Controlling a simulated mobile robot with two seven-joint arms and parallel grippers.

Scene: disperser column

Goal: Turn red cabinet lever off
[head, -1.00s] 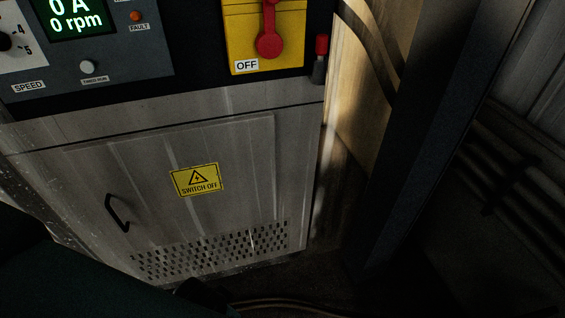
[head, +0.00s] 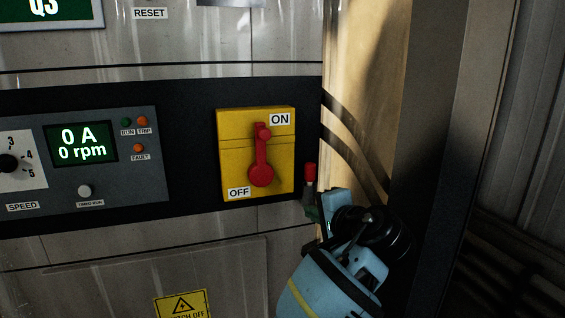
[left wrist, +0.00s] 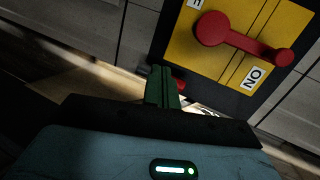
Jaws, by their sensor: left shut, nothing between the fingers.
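The red lever (head: 262,157) is on a yellow switch plate (head: 231,156) on the cabinet front. Its large round end is low, near the OFF label (head: 238,193), and its arm points up to a small knob beside the ON label (head: 279,119). In the left wrist view the lever (left wrist: 245,40) lies above and right of the fingers. My left gripper (head: 313,211) is right of and below the plate, apart from the lever. Its green fingers (left wrist: 163,86) are shut and empty. My right gripper is in neither view.
A red-capped post (head: 310,174) stands right of the plate, close to my left gripper. A control panel (head: 108,181) with a display reading 0 A, 0 rpm is on the left. A dark upright post (head: 428,130) is on the right. The space before the plate looks clear.

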